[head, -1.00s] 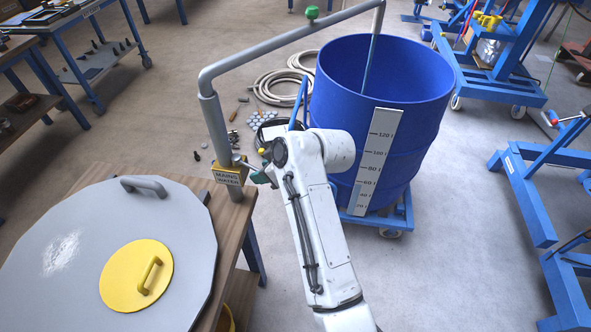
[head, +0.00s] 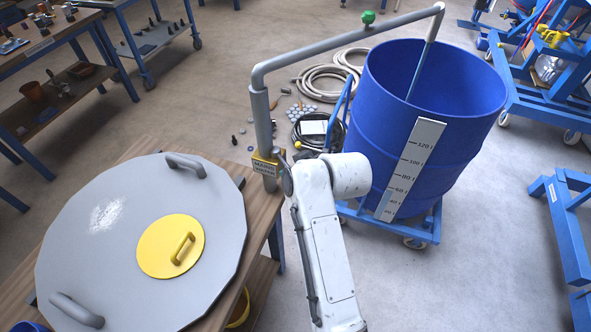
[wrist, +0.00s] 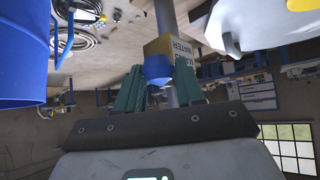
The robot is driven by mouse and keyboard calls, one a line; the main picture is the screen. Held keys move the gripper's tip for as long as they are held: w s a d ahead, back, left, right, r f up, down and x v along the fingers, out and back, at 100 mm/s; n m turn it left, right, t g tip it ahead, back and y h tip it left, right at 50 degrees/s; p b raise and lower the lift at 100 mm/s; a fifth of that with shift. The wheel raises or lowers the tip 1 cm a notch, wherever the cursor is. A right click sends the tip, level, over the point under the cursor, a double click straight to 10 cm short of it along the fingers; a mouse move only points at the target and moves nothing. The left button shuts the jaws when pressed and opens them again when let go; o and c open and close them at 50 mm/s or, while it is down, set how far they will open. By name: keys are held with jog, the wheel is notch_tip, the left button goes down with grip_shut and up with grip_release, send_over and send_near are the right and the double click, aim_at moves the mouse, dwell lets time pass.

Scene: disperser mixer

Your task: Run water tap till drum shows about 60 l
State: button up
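The blue drum (head: 450,135) stands upright with a white scale (head: 412,160) on its side. A pale blue column (head: 383,205) fills the scale's lower part, to roughly the 40–60 marks; the exact level is hard to read. A grey pipe (head: 340,48) ends above the drum, and a bluish streak (head: 418,70) runs down inside from its outlet. In the wrist view, my gripper (wrist: 160,90) has its green fingers apart, on either side of a blue round knob (wrist: 157,69) below the yellow mains water box (wrist: 182,48). Contact cannot be told. The arm hides the fingers in the head view.
A wooden table (head: 262,215) at left carries a large grey lid (head: 100,250) with a yellow hatch (head: 160,235), close to the pipe's post. The drum rests on a blue wheeled dolly (head: 420,230). Coiled hoses (head: 325,80) lie behind.

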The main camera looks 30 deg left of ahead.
jog(key=o, duration=0.4)
jog(key=shift+r, duration=0.1)
jog(key=b+v, duration=0.1)
jog(key=v, duration=0.9)
jog(key=shift+s+d+r, duration=0.2)
jog(key=shift+s, duration=0.05)
